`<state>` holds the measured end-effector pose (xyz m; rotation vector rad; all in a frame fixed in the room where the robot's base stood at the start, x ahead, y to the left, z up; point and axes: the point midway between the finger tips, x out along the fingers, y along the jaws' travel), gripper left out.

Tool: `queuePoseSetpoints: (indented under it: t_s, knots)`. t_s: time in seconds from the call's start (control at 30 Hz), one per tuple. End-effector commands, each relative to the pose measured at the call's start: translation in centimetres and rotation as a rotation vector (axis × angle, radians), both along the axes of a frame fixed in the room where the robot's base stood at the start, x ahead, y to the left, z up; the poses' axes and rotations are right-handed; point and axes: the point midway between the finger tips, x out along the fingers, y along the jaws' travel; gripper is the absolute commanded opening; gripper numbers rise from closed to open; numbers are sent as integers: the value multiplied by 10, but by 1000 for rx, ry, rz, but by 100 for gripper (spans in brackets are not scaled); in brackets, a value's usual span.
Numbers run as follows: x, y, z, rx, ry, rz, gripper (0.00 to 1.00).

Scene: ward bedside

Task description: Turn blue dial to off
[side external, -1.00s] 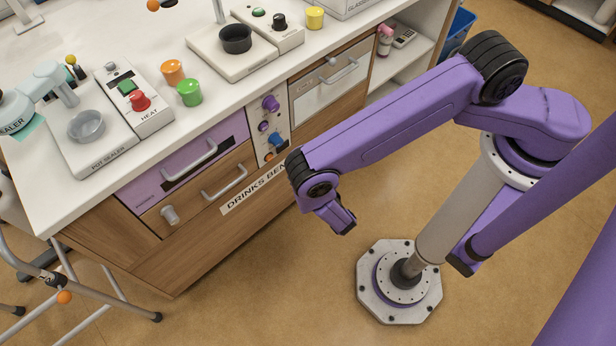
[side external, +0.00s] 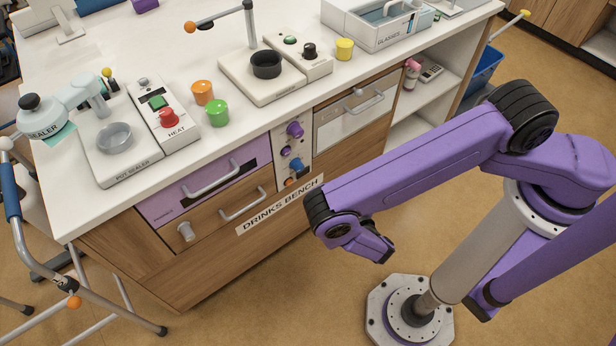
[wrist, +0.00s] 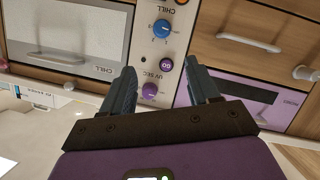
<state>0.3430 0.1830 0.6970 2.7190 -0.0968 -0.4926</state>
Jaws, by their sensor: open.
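The blue dial (side external: 296,165) sits on the white control panel (side external: 305,140) on the front of the drinks bench. In the wrist view the blue dial (wrist: 161,30) is beyond my fingertips, near a "CHILL" label, with a light pointer mark on it. Its exact setting is too small to read. My gripper (side external: 381,253) is in front of the bench, right of and below the panel in the side view, apart from the dial.
A purple drawer (side external: 205,188) with a handle is left of the panel; a white-fronted drawer (side external: 350,118) is right of it. The benchtop holds a red knob (side external: 169,118), a green pot (side external: 217,113) and an orange pot (side external: 202,92). Open floor surrounds my base.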

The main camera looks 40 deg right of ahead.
Motion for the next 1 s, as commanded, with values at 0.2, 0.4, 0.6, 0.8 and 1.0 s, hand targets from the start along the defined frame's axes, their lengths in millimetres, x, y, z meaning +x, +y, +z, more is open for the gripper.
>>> queuePoseSetpoints:
  t_s: [0.2,0.4,0.6,0.8,1.0]
  knots:
    - [-5,-12,4,199,25,-3,60]
    - [-2,-14,3,256,34,-11,60]
    - [21,-16,-6,257,32,-14,60]
    - [56,-18,-20,257,30,-15,60]
    - [90,-20,-34,256,30,-13,60]
